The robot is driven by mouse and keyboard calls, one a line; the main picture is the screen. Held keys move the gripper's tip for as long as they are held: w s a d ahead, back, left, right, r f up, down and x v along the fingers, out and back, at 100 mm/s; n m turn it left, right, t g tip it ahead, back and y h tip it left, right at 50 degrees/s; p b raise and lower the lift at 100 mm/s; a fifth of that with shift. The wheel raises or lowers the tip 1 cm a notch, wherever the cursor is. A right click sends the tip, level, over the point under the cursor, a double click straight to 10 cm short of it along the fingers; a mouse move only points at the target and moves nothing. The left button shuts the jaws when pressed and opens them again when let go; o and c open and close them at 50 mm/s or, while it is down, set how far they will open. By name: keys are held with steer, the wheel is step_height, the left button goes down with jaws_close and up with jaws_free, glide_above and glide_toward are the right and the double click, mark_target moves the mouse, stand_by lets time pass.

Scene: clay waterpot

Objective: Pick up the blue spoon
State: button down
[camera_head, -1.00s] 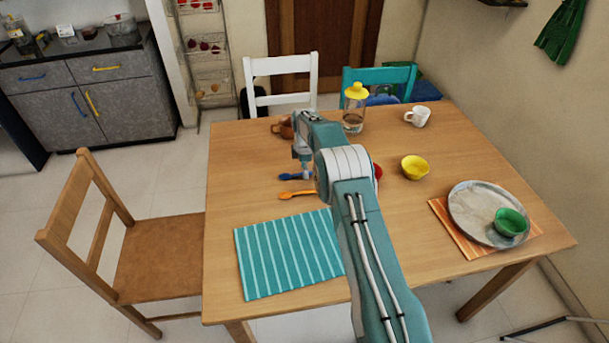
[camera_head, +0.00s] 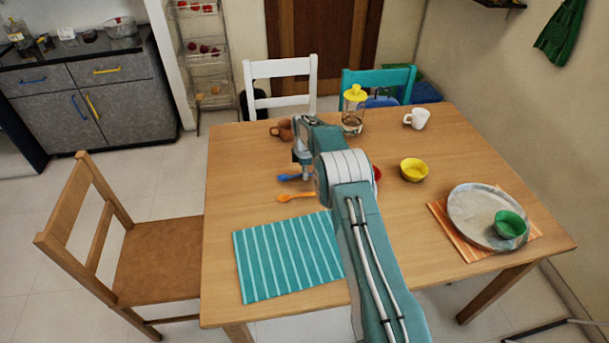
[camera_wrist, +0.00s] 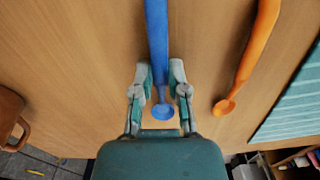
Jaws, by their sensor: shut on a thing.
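The blue spoon (camera_head: 289,178) lies on the wooden table, left of my arm's end in the head view. In the wrist view the blue spoon (camera_wrist: 157,38) runs from the top edge down between my fingers, its small rounded end below the fingertips. My gripper (camera_wrist: 161,76) is shut on the narrow part of the spoon, one finger at each side. In the head view my gripper (camera_head: 305,174) is low at the tabletop and partly hidden by my arm. I cannot tell whether the spoon is lifted.
An orange spoon (camera_head: 297,196) lies close by, also in the wrist view (camera_wrist: 250,55). A striped teal placemat (camera_head: 288,257) is nearer. A brown clay pot (camera_head: 281,130), a jar with a yellow lid (camera_head: 353,122), a yellow bowl (camera_head: 413,171) and a white mug (camera_head: 417,118) stand around.

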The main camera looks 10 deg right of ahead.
step_height(320, 180, up, 2)
steer(key=shift+r, duration=0.25)
steer(key=s+d+r, duration=0.5)
steer(key=s+r, duration=0.5)
steer(key=s, duration=0.3)
